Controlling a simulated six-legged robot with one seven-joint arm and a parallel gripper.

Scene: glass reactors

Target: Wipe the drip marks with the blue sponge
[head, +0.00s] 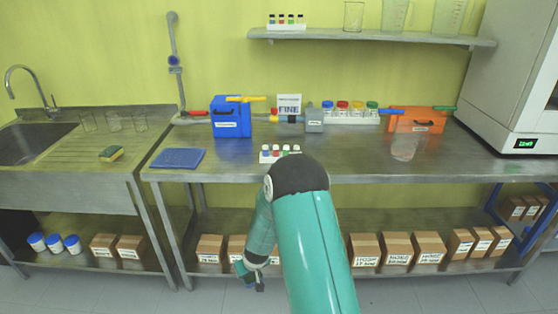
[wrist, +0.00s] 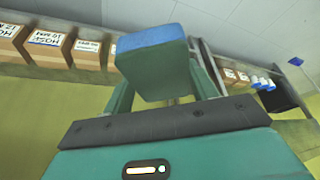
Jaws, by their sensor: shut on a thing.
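My gripper (head: 250,277) hangs low in front of the bench, below its top, in the head view. The wrist view shows my gripper (wrist: 168,85) shut on a block with a blue face and dark green sides, which I take as the blue sponge (wrist: 152,40). The sponge is hard to make out in the head view. I cannot make out any drip marks on the steel bench (head: 225,168) or elsewhere; my arm hides part of the bench front.
A blue flat pad (head: 178,158), blue box (head: 231,117), vial rack (head: 279,154), orange box (head: 417,120) and clear beaker (head: 404,147) stand on the bench. Cartons (head: 398,248) line the lower shelf.

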